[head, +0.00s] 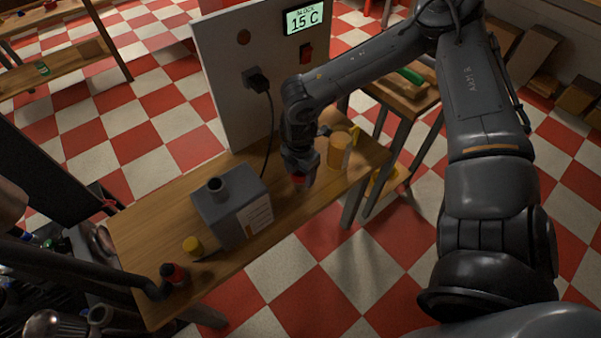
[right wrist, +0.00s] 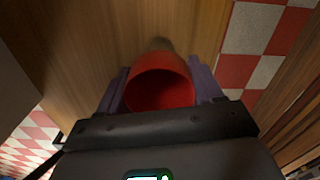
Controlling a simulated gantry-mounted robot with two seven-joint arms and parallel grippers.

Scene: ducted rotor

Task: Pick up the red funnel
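The red funnel (right wrist: 160,88) shows in the right wrist view with its wide round mouth toward the camera. It lies between the two purple finger pads of my right gripper (right wrist: 162,80), which flank it left and right with little or no visible gap. The pictures do not settle whether the pads press on it. In the head view, my right gripper (head: 299,174) points down over the wooden table, and a little red of the funnel (head: 299,180) shows at its fingertips. The rest is hidden by the gripper. My left gripper is not in view.
A grey canister (head: 218,205) stands on the table (head: 160,215), left of my right gripper. A yellow-orange cylinder (head: 340,150) stands close on the right. Behind is a white panel (head: 225,75) with a black plug (head: 257,80) and hanging cable.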

